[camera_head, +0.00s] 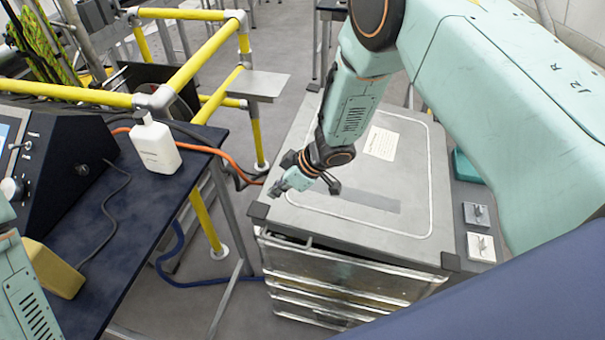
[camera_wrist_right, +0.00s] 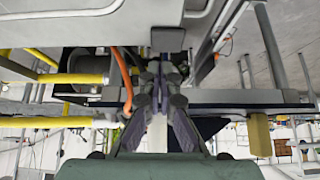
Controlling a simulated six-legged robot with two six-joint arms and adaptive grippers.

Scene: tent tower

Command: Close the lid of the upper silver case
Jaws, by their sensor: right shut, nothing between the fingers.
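The upper silver case (camera_head: 350,268) is the top of a stack of metal cases at centre right in the head view. Its grey lid (camera_head: 411,210) lies nearly flat over it, with a white outline and a paper label on top. A dark gap shows under the lid's front left edge; I cannot tell whether the lid is fully down. My right gripper (camera_head: 303,181) is shut and empty, over the left part of the lid; contact is unclear. Its fingers also show in the right wrist view (camera_wrist_right: 160,88). My left gripper is out of view.
A dark blue table (camera_head: 150,215) at left holds a white bottle (camera_head: 155,146), a control box (camera_head: 50,140) and a yellow block (camera_head: 53,270). Yellow railing (camera_head: 205,53) stands behind. An orange cable and a blue hose run between table and cases.

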